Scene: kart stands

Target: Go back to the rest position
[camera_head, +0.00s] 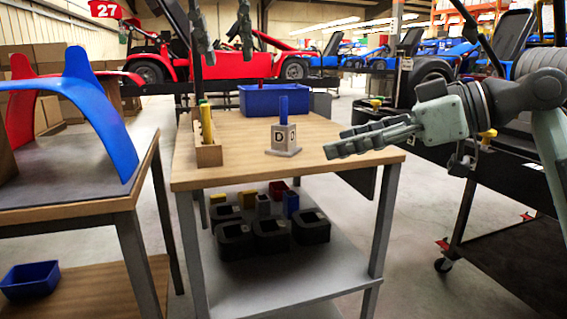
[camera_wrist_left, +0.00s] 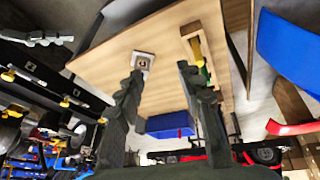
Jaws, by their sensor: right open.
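My left gripper (camera_head: 222,42) hangs from the top of the head view, fingers down and apart, above the back of the wooden table (camera_head: 235,165). Its two spread fingers (camera_wrist_left: 158,75) also show in the left wrist view with nothing between them. My right gripper (camera_head: 335,148) comes in from the right, fingers pointing left over the table's right front part. It is open and I see nothing in it. It also shows at the upper left of the left wrist view (camera_wrist_left: 50,39).
A side table (camera_head: 70,175) with curved panels is left; a black cart (camera_head: 510,240) is right.

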